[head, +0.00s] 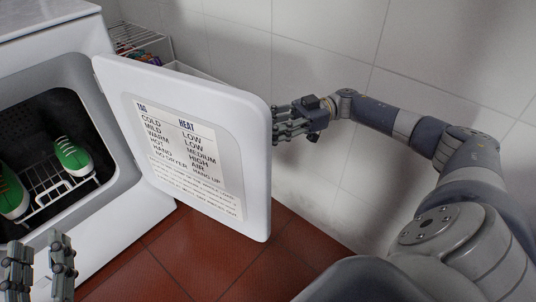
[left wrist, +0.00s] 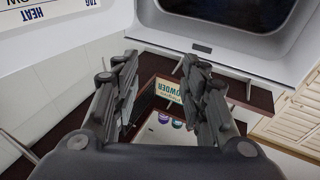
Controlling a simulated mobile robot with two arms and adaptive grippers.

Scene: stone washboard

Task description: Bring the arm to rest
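My left gripper (head: 38,268) is at the bottom left of the head view, in front of the dryer opening. Its fingers are apart with nothing between them, and they also show spread in the left wrist view (left wrist: 160,88). My right arm (head: 400,125) reaches in from the right along the tiled wall. My right gripper (head: 280,124) is beside the outer edge of the open dryer door (head: 258,150). Its fingers look apart and hold nothing visible. I cannot tell whether they touch the door.
The dryer (head: 50,15) stands at the left with its door swung open. Green shoes (head: 72,155) rest on a wire rack (head: 48,186) inside. A wire shelf (head: 135,38) stands behind. The red tiled floor (head: 290,250) is clear below the door. A powder box (left wrist: 168,90) shows in the left wrist view.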

